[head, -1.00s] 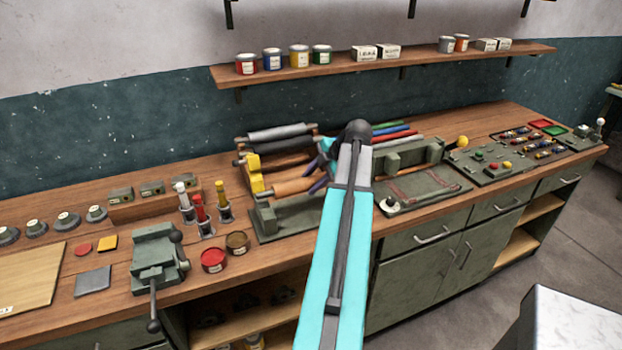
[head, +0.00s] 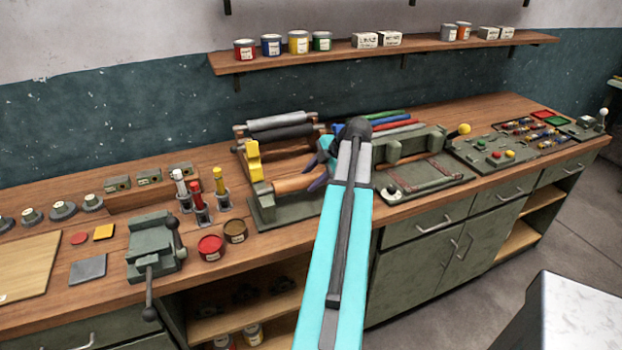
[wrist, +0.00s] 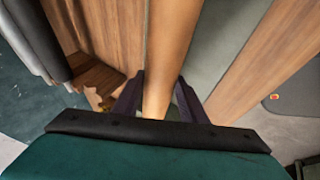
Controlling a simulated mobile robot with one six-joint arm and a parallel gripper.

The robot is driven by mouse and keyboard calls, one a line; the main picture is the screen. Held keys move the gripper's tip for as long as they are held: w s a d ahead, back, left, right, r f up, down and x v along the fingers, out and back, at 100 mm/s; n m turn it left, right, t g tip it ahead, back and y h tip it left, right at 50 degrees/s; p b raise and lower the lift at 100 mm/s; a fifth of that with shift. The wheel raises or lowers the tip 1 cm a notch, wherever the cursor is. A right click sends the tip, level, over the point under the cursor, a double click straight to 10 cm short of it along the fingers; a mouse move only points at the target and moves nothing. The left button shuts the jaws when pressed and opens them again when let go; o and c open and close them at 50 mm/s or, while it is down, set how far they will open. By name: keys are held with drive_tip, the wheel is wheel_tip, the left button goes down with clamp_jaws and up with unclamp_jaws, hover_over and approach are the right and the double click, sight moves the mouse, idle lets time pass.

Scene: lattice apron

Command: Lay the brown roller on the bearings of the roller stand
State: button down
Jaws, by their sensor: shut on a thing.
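The brown roller (head: 297,183) is orange-brown and lies roughly level in the head view. My gripper (head: 318,178) is shut on it, with dark fingers on either side near its right part. In the wrist view, the roller (wrist: 172,45) runs between the two fingers (wrist: 160,85). The roller stand (head: 285,215) is a green base with an upright block (head: 262,193) at its left. The roller's left end is at about the top of that block; I cannot tell whether it touches the bearing. My arm hides the stand's right side.
A rack behind holds a grey roller (head: 279,121) and a black roller (head: 285,133). A yellow part (head: 253,160) stands close to the roller's left end. Red (head: 210,247) and brown (head: 235,231) tins and a vise (head: 152,245) are left of the stand.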

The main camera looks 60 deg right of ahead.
drive_tip(key=c, duration=1)
unclamp_jaws()
drive_tip(key=b+v, duration=0.3)
drive_tip(key=v, duration=1.1)
drive_tip(key=shift+b, duration=0.3)
